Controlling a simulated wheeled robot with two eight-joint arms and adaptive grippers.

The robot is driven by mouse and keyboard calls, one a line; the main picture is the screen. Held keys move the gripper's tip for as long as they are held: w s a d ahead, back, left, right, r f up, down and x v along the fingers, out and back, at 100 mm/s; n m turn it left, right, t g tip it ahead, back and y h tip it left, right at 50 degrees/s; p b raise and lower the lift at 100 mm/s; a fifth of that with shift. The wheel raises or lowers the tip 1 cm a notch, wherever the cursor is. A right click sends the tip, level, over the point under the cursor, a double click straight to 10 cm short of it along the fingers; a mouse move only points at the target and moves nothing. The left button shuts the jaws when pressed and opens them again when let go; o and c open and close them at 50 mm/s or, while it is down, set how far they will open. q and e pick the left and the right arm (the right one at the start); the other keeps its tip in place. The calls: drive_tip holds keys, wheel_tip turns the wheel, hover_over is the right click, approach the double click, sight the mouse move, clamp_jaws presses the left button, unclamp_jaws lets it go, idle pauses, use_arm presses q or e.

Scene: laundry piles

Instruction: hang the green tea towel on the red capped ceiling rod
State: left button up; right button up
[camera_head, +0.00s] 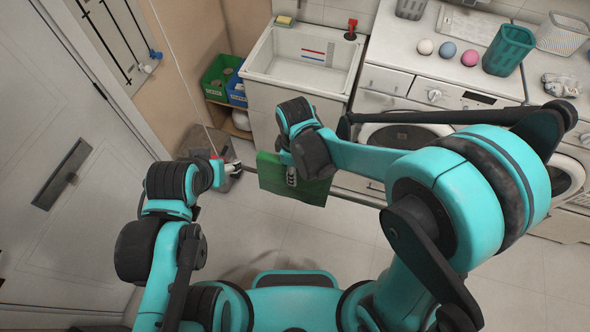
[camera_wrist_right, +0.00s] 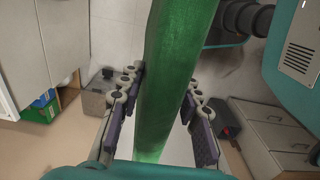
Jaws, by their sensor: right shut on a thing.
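The green tea towel (camera_head: 293,184) hangs as a flat, folded panel below my right gripper (camera_head: 291,176) in the head view. In the right wrist view the towel (camera_wrist_right: 168,75) runs as a thick green band between the two fingers of the right gripper (camera_wrist_right: 163,115), which is shut on it. My left gripper (camera_head: 232,169) is left of the towel and apart from it; its fingers are too small to tell open from shut. A small red piece (camera_head: 213,157) shows beside the left wrist, near a thin pale cord. I cannot clearly make out a red capped rod.
Dark rods (camera_head: 108,35) with a blue end piece (camera_head: 156,55) are at the upper left. A white sink (camera_head: 262,62), green crate (camera_head: 216,76), washing machines (camera_head: 385,135) and a teal basket (camera_head: 508,50) line the back.

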drive_tip(key=shift+f+b, duration=3.45)
drive_tip(key=shift+f, duration=0.55)
drive_tip(key=o, duration=1.3)
drive_tip(key=shift+r, duration=0.1)
wheel_tip(320, 180, up, 12)
drive_tip(key=shift+f, duration=0.1)
